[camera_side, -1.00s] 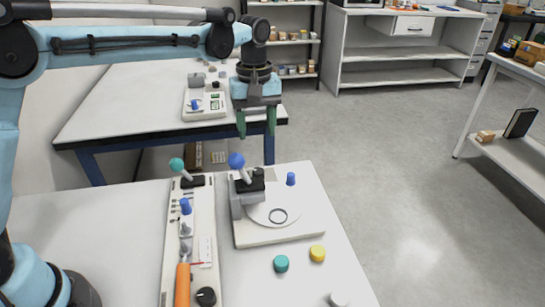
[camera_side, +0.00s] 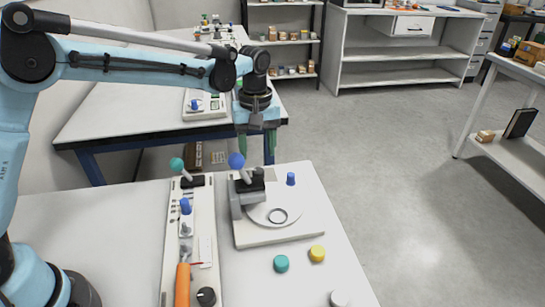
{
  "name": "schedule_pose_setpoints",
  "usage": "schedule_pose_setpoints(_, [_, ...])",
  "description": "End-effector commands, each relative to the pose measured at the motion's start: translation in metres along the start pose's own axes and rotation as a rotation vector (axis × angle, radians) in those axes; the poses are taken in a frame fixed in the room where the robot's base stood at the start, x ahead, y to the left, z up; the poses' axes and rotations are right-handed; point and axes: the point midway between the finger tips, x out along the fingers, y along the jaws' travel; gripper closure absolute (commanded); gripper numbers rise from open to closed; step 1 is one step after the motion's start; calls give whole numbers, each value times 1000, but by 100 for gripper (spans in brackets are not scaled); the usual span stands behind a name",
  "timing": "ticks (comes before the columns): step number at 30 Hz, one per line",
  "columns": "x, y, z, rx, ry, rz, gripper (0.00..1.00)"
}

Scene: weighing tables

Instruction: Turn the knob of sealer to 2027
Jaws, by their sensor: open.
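A long white panel device (camera_side: 203,255) lies on the near table, with an orange handle (camera_side: 183,285), a black round knob (camera_side: 206,297) at its near end and a teal-balled lever (camera_side: 177,164) at its far end. I take this for the sealer, but no label is legible. A blue knob (camera_side: 185,207) stands on its left side. Any number marks are too small to read. My gripper (camera_side: 257,158) points down with two green fingers apart, empty. It appears beyond the devices, above and behind the blue-balled lever; its exact height is unclear.
A white device with a round plate (camera_side: 258,214) and blue-balled lever (camera_side: 237,161) stands to the right. Loose teal (camera_side: 281,263), yellow (camera_side: 317,253) and white (camera_side: 339,298) caps lie on the table. A farther table holds another panel (camera_side: 207,105). Open floor lies right.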

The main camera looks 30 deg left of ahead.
Motion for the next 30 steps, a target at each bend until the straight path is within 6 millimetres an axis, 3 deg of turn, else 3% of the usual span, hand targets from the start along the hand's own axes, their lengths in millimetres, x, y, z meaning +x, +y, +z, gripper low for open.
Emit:
schedule_pose_setpoints(3, [22,0,0,0,0,0,43])
schedule_pose_setpoints(9, [49,0,0,0,0,1,43])
schedule_pose_setpoints(23, [59,0,0,0,0,1,43])
schedule_pose_setpoints(30, [59,0,0,0,0,1,80])
